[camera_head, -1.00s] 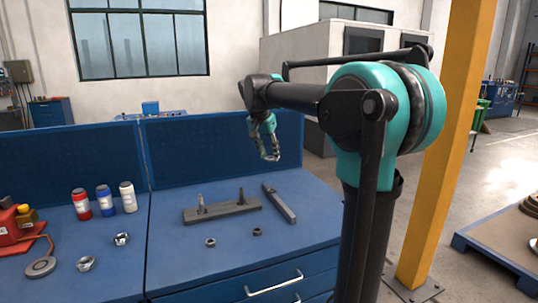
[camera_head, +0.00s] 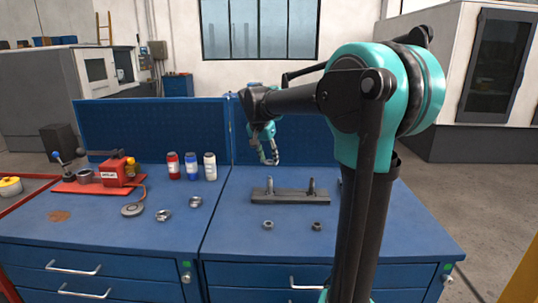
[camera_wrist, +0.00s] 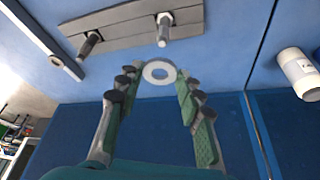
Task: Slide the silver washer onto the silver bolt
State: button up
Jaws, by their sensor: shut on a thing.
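The silver washer (camera_wrist: 146,68) is a pale flat ring held between my fingertips, its face toward the wrist camera. My gripper (camera_wrist: 157,77), with green and grey fingers, is shut on it. In the head view my gripper (camera_head: 269,160) hangs above the bench behind the bolt bar, and the washer is too small to make out. The silver bolt (camera_wrist: 164,28) stands on the dark grey bar (camera_wrist: 125,30), beyond the washer and apart from it in the wrist view. It is the left bolt (camera_head: 269,185) in the head view.
A darker second bolt (camera_head: 312,186) stands on the same bar. Two nuts (camera_head: 268,224) (camera_head: 317,226) lie in front of it. Red, blue and white bottles (camera_head: 191,166) stand to the left, near a red fixture (camera_head: 112,172). A blue back panel (camera_head: 300,140) borders the bench.

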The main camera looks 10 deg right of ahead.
aim_at(267, 163)
jog(key=shift+f, duration=2.4)
jog(key=shift+f, duration=0.85)
dwell(0.6)
jog(key=o, duration=1.3)
jog(key=shift+c, duration=0.2)
